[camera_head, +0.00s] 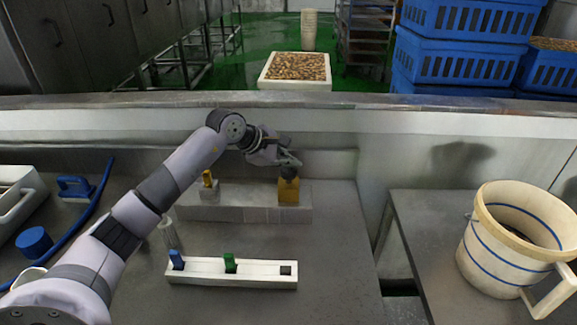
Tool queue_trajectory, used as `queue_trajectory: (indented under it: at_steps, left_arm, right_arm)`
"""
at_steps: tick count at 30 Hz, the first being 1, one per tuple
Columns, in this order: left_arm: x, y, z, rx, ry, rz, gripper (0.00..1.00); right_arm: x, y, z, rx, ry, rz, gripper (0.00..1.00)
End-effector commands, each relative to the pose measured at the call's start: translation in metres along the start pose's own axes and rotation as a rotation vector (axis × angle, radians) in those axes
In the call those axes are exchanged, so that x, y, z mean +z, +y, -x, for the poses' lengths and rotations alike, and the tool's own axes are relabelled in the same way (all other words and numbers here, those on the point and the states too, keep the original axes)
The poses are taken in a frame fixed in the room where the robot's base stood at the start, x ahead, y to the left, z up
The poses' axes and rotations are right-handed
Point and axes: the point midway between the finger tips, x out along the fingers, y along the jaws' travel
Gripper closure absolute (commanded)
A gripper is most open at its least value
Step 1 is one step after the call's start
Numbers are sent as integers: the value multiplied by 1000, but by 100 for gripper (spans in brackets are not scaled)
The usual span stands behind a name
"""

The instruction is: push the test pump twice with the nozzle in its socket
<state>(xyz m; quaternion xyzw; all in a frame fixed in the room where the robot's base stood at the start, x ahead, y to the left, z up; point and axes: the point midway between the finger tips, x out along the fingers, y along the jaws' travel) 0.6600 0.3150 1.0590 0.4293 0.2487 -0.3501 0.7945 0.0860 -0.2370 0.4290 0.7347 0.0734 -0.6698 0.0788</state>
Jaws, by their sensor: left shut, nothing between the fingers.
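A yellow block with a dark round knob on top (289,190), which looks like the test pump, stands at the right end of a low grey ledge. A yellow nozzle (208,179) stands upright in a pale socket on the same ledge, to the left. My left gripper (291,163) is shut and empty, right over the dark knob. I cannot tell whether its fingertips touch the knob. My right gripper is not in view.
A white rack (232,281) in front holds a blue and a green piece, with an empty-looking square slot at right. A blue cup (34,242) and blue brush (75,186) lie left. A white bucket (515,240) stands right, beyond a gap.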

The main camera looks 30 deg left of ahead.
Motion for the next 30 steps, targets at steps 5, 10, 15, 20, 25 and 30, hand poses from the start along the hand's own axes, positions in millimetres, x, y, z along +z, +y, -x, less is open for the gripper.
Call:
queue_trajectory:
  at_steps: [5, 10, 15, 20, 25, 30]
  left_arm:
    - [-2, -3, -3, -4, 2, 1, 100]
    - [-4, -4, -5, -4, 3, 1, 100]
    - [-5, -5, -6, -5, 3, 1, 100]
    - [-6, -6, -8, -5, 3, 1, 100]
    - [-6, -7, -8, -5, 3, 1, 100]
    - [-6, -6, -8, -5, 4, 1, 100]
  right_arm:
    - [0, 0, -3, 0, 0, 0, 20]
    - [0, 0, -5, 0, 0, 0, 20]
    - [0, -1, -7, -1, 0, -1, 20]
    - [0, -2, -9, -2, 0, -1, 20]
    - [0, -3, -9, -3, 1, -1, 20]
    - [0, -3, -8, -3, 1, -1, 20]
